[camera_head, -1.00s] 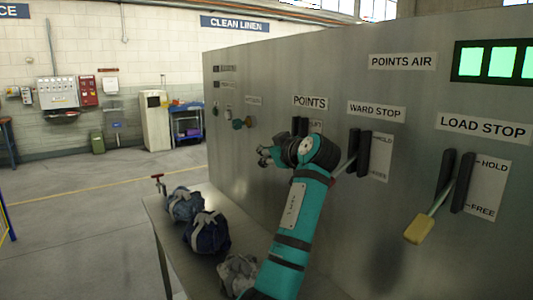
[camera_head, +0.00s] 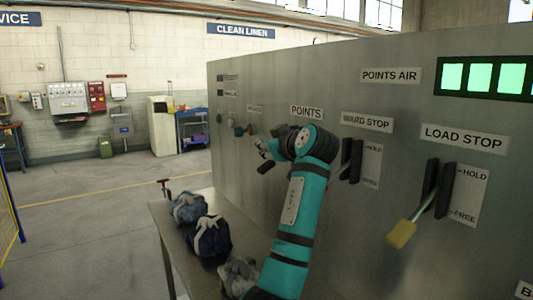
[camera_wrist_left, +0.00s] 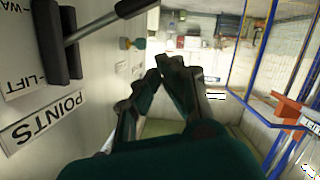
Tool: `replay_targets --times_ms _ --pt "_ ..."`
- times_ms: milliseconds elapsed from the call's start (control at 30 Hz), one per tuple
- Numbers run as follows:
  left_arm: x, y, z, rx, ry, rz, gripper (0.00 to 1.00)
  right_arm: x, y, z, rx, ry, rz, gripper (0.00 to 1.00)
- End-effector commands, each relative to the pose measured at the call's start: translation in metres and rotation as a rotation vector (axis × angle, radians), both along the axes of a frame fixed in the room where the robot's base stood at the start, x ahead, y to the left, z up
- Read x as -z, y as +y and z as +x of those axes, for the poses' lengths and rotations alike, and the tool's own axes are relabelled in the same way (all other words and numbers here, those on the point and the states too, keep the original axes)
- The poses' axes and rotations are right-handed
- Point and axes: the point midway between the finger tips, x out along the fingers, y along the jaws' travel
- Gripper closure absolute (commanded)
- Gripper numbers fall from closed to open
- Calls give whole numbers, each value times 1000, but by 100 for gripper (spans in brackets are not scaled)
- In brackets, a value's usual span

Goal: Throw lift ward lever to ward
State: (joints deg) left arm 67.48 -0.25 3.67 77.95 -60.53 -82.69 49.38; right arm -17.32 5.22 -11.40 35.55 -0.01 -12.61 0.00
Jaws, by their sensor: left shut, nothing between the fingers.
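The lever under the POINTS sign (camera_head: 306,112) has a dark grip (camera_head: 265,167) below my left gripper (camera_head: 262,148) in the head view. In the left wrist view its metal shaft (camera_wrist_left: 95,27) leaves a black slot and leans toward the "WA..." end of its plate, away from the LIFT end (camera_wrist_left: 22,85). Its grip also shows there (camera_wrist_left: 135,8). My left gripper (camera_wrist_left: 160,70) is shut and empty, apart from the lever. My left forearm hides the slot and plate in the head view. My right gripper is out of view.
The WARD STOP lever slot (camera_head: 350,160) is close to the right of my left arm. The LOAD STOP lever (camera_head: 402,232) has a yellow grip. Several tied bags (camera_head: 210,237) lie on a metal bench (camera_head: 170,225) below. Open floor is at left.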

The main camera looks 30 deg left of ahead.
Motion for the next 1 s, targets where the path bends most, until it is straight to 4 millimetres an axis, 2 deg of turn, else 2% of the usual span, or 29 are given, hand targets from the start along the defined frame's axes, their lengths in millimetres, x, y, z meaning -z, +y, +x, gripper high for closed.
replay_targets --times_ms 33,167,400,533,1000 --pt "4 -9 -5 0 -2 -2 100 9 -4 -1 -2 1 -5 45" --pt "-2 -30 -17 -2 -2 -2 100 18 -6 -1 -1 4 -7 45" --pt "-11 -58 -33 -3 1 -1 100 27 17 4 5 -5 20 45" --pt "-13 -63 -36 -5 1 -1 100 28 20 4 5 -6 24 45" --pt "-14 -63 -37 -5 2 -1 100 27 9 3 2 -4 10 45"
